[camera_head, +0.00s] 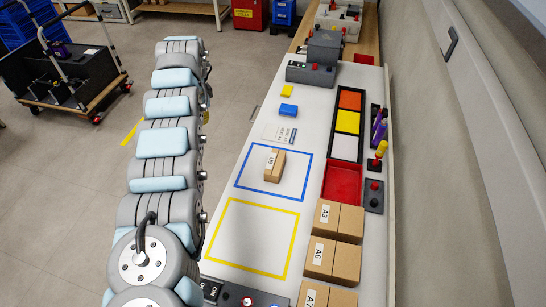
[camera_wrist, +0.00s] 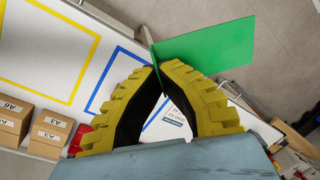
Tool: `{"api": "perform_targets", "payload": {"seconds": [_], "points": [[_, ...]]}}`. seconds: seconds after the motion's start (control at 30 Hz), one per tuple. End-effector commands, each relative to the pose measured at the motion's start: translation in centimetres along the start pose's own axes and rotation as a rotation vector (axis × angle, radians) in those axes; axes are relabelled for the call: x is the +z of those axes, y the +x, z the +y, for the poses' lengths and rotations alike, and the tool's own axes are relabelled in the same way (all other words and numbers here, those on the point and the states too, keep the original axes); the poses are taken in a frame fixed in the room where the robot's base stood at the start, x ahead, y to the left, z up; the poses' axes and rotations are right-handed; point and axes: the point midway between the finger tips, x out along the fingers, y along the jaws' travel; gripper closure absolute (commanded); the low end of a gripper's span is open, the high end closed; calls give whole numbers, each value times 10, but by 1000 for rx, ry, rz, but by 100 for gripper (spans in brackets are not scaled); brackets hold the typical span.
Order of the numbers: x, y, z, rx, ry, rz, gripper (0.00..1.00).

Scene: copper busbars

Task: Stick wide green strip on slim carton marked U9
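The slim carton marked U9 (camera_head: 274,165) stands inside the blue square outline on the white table in the head view. Its brown top carries a white label and bears no green strip. In the wrist view, my gripper (camera_wrist: 158,66) has its two yellow ribbed fingers closed together at the tips. They pinch the wide green strip (camera_wrist: 212,46) near one end, and it extends to the right, above the table and floor. My gripper and the strip cannot be seen in the head view. The U9 carton is not visible in the wrist view.
Cartons A3 (camera_head: 339,220) and A6 (camera_head: 332,259) stand in a row at the table's right. A black tray (camera_head: 335,134) shows orange, yellow and white sections, with a red tray (camera_head: 343,184) in front. The yellow outlined square (camera_head: 252,237) is empty.

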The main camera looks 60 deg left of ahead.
Motion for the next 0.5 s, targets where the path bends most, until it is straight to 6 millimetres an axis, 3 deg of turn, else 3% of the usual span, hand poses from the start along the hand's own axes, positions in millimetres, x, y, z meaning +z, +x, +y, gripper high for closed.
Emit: {"api": "perform_targets", "payload": {"seconds": [0.5], "points": [[-14,10,7,0,60,9,100]]}}
